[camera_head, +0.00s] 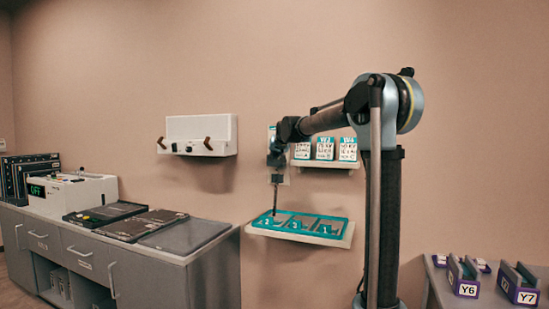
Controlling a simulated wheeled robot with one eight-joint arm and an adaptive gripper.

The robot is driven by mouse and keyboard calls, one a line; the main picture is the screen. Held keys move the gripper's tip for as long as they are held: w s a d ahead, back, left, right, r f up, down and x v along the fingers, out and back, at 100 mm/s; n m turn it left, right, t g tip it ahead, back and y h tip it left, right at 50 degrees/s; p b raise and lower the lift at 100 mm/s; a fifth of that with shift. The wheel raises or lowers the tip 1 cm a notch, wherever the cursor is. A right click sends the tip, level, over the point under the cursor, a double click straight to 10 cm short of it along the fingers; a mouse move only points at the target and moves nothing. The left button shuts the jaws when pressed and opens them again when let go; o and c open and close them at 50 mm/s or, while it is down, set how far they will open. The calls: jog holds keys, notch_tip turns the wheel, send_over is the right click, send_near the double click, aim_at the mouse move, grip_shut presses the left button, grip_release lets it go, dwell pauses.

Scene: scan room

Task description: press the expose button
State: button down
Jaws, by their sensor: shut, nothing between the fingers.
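I cannot make out which control is the expose button. A white console (80,193) with a green "OFF" display (37,190) stands on the left counter. Small controls show on its top, too small to tell apart. A white wall box (202,128) has two brown chevron-shaped parts and small dark controls on its lower front. My gripper (274,212) points down, shut and empty, at the teal tray (333,238) on the wall shelf.
Dark flat panels (143,224) lie on the grey counter. Three white cards (325,148) stand on a small upper shelf behind my arm. Purple holders marked Y6 (467,290) and Y7 (527,297) sit on a table at right. The wall between the console and wall box is bare.

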jog(key=shift+w, duration=0.15)
dwell(0.6)
jog(key=shift+s+a, duration=0.3)
jog(key=shift+s, duration=0.6)
jog(key=s, duration=0.1)
jog(key=s+a, duration=0.1)
jog(key=s, duration=0.2)
jog(key=shift+s+a, duration=0.35)
dwell(1.2)
